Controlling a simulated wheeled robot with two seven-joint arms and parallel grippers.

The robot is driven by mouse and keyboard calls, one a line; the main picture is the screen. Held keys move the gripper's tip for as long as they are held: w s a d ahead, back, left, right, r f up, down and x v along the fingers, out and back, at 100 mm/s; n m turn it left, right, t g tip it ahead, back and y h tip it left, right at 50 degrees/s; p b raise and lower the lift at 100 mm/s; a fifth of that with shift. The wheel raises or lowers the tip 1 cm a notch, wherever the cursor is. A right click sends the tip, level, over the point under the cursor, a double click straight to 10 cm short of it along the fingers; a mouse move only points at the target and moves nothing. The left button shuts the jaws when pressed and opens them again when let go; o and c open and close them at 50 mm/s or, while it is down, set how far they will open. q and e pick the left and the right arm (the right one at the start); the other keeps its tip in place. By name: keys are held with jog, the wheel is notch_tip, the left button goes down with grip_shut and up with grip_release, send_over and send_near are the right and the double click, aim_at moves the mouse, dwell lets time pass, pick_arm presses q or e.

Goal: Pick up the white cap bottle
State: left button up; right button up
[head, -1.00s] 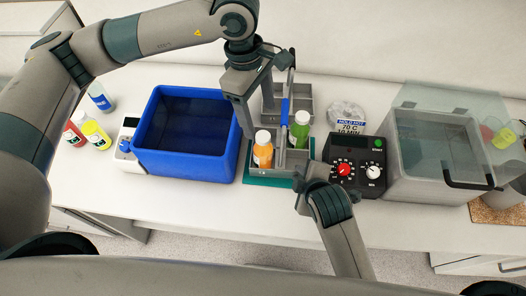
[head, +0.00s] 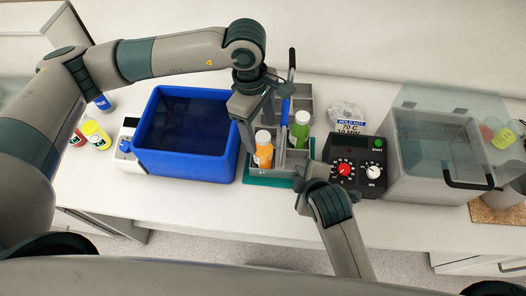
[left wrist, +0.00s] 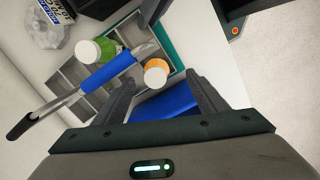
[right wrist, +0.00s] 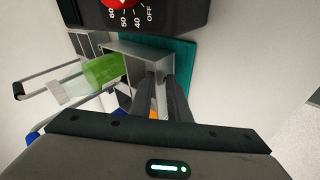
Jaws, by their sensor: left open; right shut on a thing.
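An orange bottle with a pale cap (head: 263,138) stands upright in the front left compartment of a grey caddy (head: 292,172). It also shows in the left wrist view (left wrist: 156,73). A green bottle with a pale cap (head: 300,128) stands in another compartment and shows in the left wrist view (left wrist: 108,48). My left gripper (head: 258,124) is open and empty, its fingers pointing down close to the orange bottle. My right gripper (right wrist: 160,84) is shut on the caddy's grey wall at the front right. The orange bottle is mostly hidden in the right wrist view.
A blue bin (head: 188,172) stands left of the caddy. A black control box (head: 357,162) and a clear-lidded water bath (head: 437,150) stand to the right. The caddy's blue handle (head: 286,108) rises beside the bottles. Several bottles, one yellow (head: 96,134), stand far left.

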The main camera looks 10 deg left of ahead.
aim_at(262, 136)
pick_arm(q)
jog(key=shift+f, duration=0.55)
pick_arm(e)
jog(key=shift+f, duration=0.15)
pick_arm(q)
jog(key=shift+w+d+f, duration=0.15)
jog(key=shift+w+f, duration=0.05)
jog(key=shift+f, duration=1.1)
jog(key=shift+w+d+f, duration=0.15)
jog(key=shift+f, duration=1.15)
grip_shut()
jog(key=shift+r, duration=0.2)
notch_tip(262, 136, up, 28)
pick_arm(e)
jog(key=shift+s, duration=0.1)
